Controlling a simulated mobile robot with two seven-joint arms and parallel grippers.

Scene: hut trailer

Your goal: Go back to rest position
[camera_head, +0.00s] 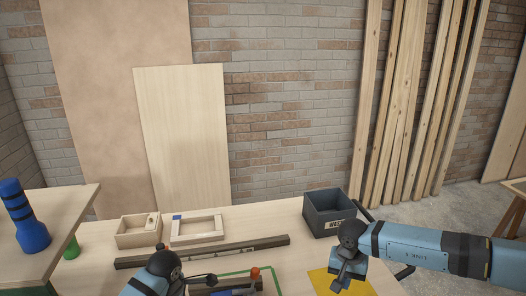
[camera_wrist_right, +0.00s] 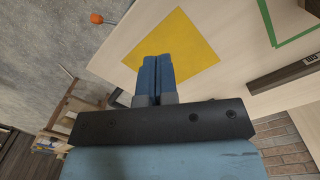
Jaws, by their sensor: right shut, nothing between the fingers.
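My right arm (camera_head: 410,248) reaches in from the right in the head view, with its wrist bent down over the yellow square (camera_head: 325,283) on the table. In the right wrist view my right gripper (camera_wrist_right: 155,62) is shut and empty, its blue fingers pressed together in front of the yellow square (camera_wrist_right: 185,42). My left arm (camera_head: 163,265) shows at the bottom of the head view, by the table's front part. I cannot make out its gripper fingers there.
On the table stand a dark bin (camera_head: 330,222), a small wooden box (camera_head: 138,238) and a wooden frame tray (camera_head: 194,236). A dark bar (camera_head: 205,252) lies before them. A green outline (camera_head: 278,278) and a blue object (camera_head: 22,215) on a left bench also show.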

